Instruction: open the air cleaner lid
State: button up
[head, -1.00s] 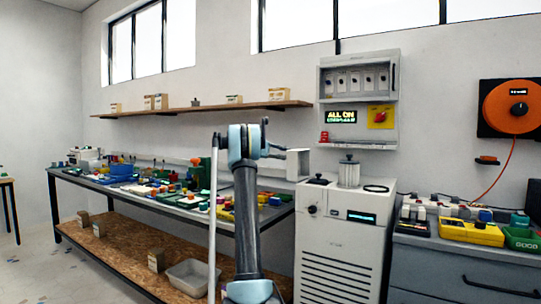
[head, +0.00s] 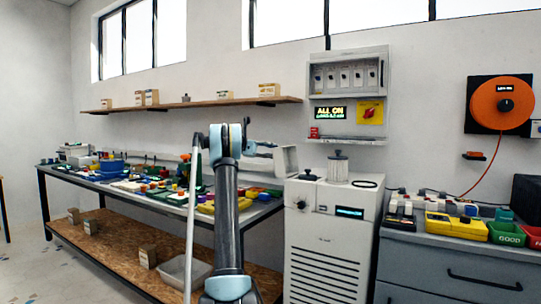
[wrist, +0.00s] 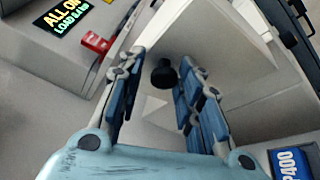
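A white louvred cabinet, apparently the air cleaner (head: 330,235), stands right of centre in the head view, with a lit display and a front knob. A pale white panel (head: 287,160) stands upright near its upper left edge; I cannot tell whether it is the lid. My gripper (head: 268,148) points right, close to this panel. In the wrist view my gripper's blue-padded fingers (wrist: 163,58) are apart. A round black knob (wrist: 163,73) lies between them, in front of a white panel (wrist: 215,45). Contact with the knob cannot be made out.
A clear canister (head: 337,169) and a black-knobbed part (head: 309,175) sit on the cabinet top. A cluttered bench (head: 160,203) runs to the left. A grey drawer unit (head: 450,270) stands right. A wall unit (head: 349,75) with an ALL ON sign (head: 330,112) hangs above.

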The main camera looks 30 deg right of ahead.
jog(key=v, duration=0.7)
jog(key=shift+w+a, duration=0.15)
jog(key=shift+w, duration=0.05)
dwell(0.5)
